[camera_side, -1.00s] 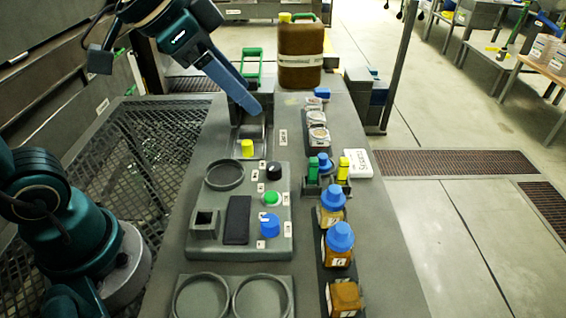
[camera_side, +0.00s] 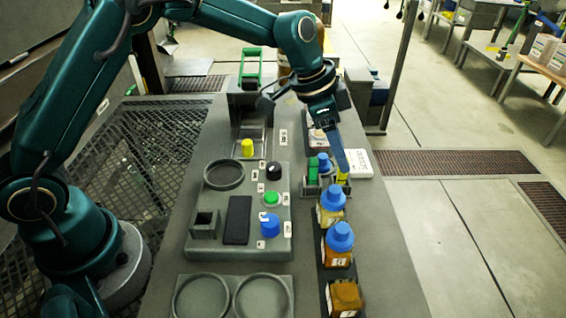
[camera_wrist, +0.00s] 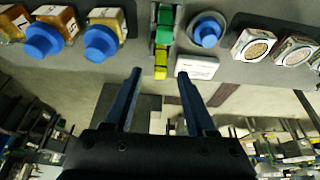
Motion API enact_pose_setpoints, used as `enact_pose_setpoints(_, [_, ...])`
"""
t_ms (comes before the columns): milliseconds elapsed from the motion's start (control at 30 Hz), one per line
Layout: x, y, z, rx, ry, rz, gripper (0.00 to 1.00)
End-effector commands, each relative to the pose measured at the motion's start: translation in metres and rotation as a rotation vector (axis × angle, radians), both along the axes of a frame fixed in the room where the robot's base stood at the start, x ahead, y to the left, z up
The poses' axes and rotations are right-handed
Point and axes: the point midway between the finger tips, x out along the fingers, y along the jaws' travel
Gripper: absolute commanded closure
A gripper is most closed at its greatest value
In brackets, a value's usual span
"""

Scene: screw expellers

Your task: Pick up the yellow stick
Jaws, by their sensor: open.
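In the wrist view my gripper (camera_wrist: 160,73) is open and empty. There the yellow stick (camera_wrist: 160,66) shows in line with the gap between the fingers, with the green stick (camera_wrist: 164,26) beyond it. I cannot tell how far the fingertips are above the stick.
A white labelled box (camera_side: 359,163) lies close to the holder's right. Blue-capped brown bottles (camera_side: 335,203) stand in front of it. A blue-topped item (camera_side: 323,162) is just behind. A panel with buttons and a blue knob (camera_side: 270,224) lies to the left.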

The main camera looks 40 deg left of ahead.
Motion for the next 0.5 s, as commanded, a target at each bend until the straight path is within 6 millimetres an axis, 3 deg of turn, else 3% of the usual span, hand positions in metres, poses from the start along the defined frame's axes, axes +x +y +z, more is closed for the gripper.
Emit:
enact_pose_setpoints(200, [0.007, -0.008, -0.026, 0.0, 0.002, 0.001, 0.44])
enact_pose_setpoints(500, [0.01, -0.01, -0.035, 0.001, -0.001, 0.002, 0.44])
